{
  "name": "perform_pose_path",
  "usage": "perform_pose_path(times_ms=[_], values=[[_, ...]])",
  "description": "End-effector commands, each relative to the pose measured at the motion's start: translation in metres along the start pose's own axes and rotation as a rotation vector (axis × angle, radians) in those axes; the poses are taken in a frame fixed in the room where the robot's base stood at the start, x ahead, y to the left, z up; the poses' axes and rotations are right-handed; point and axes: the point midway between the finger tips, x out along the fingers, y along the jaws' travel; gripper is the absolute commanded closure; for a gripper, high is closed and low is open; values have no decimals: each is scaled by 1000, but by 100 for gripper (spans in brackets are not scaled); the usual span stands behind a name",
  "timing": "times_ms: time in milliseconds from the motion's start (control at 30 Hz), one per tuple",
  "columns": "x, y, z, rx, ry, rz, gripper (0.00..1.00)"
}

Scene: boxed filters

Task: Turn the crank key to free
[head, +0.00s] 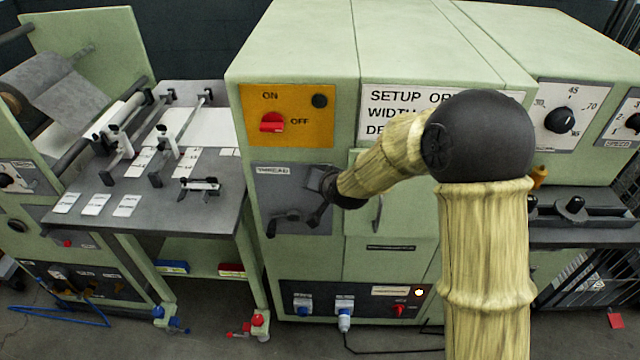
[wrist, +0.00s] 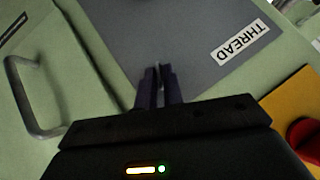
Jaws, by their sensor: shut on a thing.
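The grey panel (head: 262,195) with a THREAD label sits on the front of the green cabinet. A dark crank key (head: 290,221) shows low on this panel, partly covered by my gripper and arm. My gripper (head: 324,190) is at the panel's right side, close to its face. In the wrist view my gripper's dark fingers (wrist: 159,78) are nearly together, with a thin sliver between their tips, pointing at the grey panel (wrist: 185,40). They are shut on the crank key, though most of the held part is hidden. The key's exact angle is hard to tell.
An orange plate (head: 320,132) with a red ON/OFF switch (head: 272,122) is just above the panel. A green door with a handle (head: 377,213) is to its right, also seen in the wrist view (wrist: 30,100). A grey worktable (head: 150,215) stands left.

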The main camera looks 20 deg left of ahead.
Motion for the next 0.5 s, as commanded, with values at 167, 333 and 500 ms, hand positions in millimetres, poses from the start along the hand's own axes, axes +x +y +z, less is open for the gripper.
perform_pose_path(times_ms=[167,333,500], values=[[-2,-6,-2,-75,1,67,100],[-3,-7,-3,-141,0,135,100],[-4,-8,-3,-207,0,201,100]])
